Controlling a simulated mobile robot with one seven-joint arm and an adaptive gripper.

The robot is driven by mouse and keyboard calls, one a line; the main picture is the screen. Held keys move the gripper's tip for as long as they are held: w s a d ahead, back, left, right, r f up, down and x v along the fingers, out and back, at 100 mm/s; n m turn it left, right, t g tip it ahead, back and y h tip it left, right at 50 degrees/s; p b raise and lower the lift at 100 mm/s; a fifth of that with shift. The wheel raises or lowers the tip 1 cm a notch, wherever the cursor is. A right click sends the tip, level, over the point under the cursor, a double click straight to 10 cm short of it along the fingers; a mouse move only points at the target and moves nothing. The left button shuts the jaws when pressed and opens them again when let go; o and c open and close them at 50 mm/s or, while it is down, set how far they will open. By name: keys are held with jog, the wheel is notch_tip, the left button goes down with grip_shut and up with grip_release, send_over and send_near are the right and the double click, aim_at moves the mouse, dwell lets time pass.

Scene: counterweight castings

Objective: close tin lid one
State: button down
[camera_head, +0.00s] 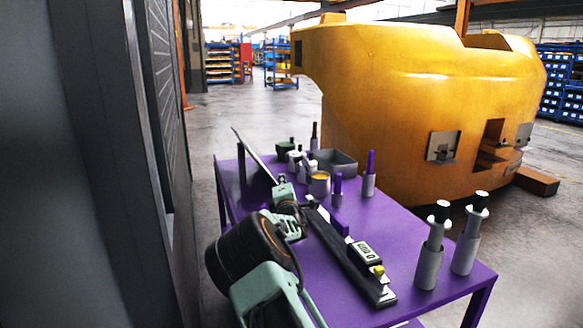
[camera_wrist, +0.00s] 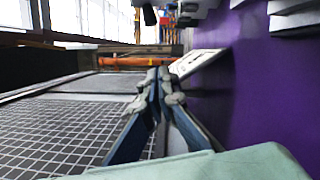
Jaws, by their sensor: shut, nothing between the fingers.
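I cannot tell for sure which object is tin lid one. On the purple table (camera_head: 390,222) stands a small round grey tin (camera_head: 319,187) with a yellowish top or inside. A dark round tin (camera_head: 285,150) stands farther back. A thin flat panel (camera_head: 254,153) stands tilted at the table's left edge; a pale flat plate beyond my fingertips in the wrist view (camera_wrist: 198,62) may be the same panel. My gripper (camera_wrist: 160,78) is shut and empty, its fingers together, close to that plate; contact cannot be told. In the head view my arm hides part of the table.
A grey open bin (camera_head: 334,163) and purple-topped cylinders (camera_head: 369,175) stand behind. A long dark bar (camera_head: 343,255) lies along the table, with two grey cylinders (camera_head: 430,258) (camera_head: 466,242) at right. A dark grated cabinet (camera_head: 160,110) is close at left; a large yellow casting (camera_head: 410,100) stands behind.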

jog(key=w+d+r, duration=0.1)
jog(key=w+d, duration=0.2)
jog(key=w, duration=0.5)
jog(key=shift+w+d+r+p, duration=0.2)
jog(key=shift+w+d+p, duration=0.15)
jog(key=shift+p, duration=0.1)
jog(key=shift+s+r, duration=0.1)
jog(key=shift+r, duration=0.05)
